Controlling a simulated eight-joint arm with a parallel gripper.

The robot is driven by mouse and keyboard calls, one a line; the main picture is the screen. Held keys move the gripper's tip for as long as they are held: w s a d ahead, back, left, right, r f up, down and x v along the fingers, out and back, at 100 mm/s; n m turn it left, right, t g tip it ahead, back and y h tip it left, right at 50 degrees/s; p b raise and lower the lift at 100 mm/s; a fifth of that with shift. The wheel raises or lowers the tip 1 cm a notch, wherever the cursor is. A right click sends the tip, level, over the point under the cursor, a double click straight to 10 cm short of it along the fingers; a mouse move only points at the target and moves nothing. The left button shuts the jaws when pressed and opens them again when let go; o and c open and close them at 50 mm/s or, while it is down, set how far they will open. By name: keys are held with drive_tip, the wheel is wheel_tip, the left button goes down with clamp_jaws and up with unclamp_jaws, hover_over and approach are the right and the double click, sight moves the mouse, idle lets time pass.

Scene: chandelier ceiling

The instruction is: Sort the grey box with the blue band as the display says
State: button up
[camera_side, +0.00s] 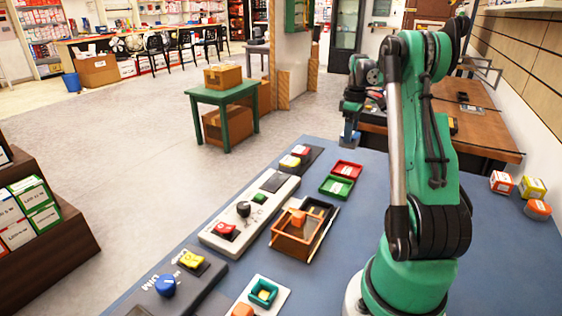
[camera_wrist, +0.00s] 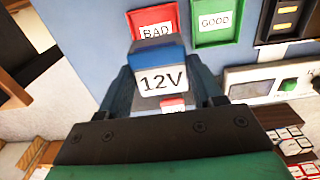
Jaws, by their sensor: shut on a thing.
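The grey box with the blue band (camera_wrist: 160,76) is held between the fingers of my gripper (camera_wrist: 164,92) in the wrist view. Its pale face reads "12V", with the blue band above. In the side view my gripper (camera_side: 350,126) holds the box (camera_side: 350,141) above the far edge of the blue table, beyond the trays. The red tray (camera_side: 347,169) reads "BAD" in the wrist view (camera_wrist: 152,17). The green tray (camera_side: 336,187) reads "GOOD" in the wrist view (camera_wrist: 217,22). A small display (camera_wrist: 250,88) is at the right; its text is unreadable.
A white control panel (camera_side: 222,240) with a knob and buttons stands left of the trays. Several small boxes (camera_side: 502,182) sit at the right. The table behind the arm is mostly clear.

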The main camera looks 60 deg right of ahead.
drive_tip(key=shift+s+d+f, duration=0.15)
drive_tip(key=shift+d+f, duration=0.2)
drive_tip(key=shift+f, duration=2.4)
drive_tip(key=shift+f, duration=1.1)
idle(0.3)
drive_tip(key=o, duration=1.4)
drive_tip(key=shift+c, duration=0.2)
drive_tip(key=shift+o, duration=0.3)
drive_tip(key=shift+r, duration=3.75)
